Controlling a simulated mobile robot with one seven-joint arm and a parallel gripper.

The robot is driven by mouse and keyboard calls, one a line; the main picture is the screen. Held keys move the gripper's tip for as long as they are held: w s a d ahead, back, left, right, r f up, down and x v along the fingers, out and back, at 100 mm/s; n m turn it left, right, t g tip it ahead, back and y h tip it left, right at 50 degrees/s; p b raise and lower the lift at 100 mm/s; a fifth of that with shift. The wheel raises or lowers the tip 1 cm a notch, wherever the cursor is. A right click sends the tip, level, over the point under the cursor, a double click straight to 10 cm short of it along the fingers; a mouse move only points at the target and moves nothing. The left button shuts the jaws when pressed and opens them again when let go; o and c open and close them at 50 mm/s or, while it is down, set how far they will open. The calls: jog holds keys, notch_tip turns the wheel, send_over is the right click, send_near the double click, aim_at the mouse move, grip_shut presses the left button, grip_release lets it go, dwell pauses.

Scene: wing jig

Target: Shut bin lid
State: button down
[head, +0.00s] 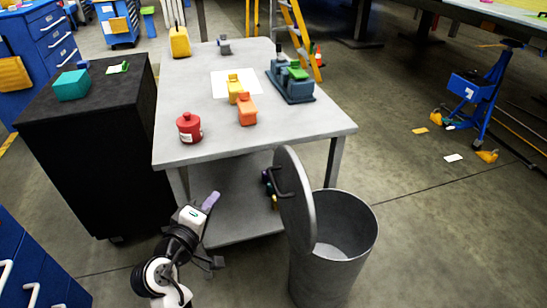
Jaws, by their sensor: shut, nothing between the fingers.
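The grey round bin (345,265) stands on the floor right of the workbench's front end, its mouth open upward. Its round grey lid (297,205) stands nearly upright at the left side of the mouth, seen almost edge-on. A dark handle (281,184) sticks out from the lid's left face. My gripper (211,200) is at the lower left, in front of the bench and left of the lid, with a clear gap to it. It is shut and empty, with a pale purple tip pointing up and right. The lid's hinge is hard to make out.
The grey workbench (190,83) holds a red can (189,127), orange and yellow containers and a blue-grey fixture (291,83). Its lower shelf (235,228) lies between my gripper and the bin. A black cabinet (90,165) stands left. The floor right of the bin is clear.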

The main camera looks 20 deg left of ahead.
jog(key=w+d+f+h+p, duration=0.2)
jog(key=w+d+f+p, duration=0.1)
jog(key=w+d, duration=0.5)
jog(key=w, duration=0.3)
jog(key=shift+d+f+g, duration=0.2)
jog(key=shift+d+g, duration=0.1)
jog(key=shift+w+r+p, duration=0.1)
jog(key=shift+w+p, duration=0.1)
jog(key=shift+p, duration=0.15)
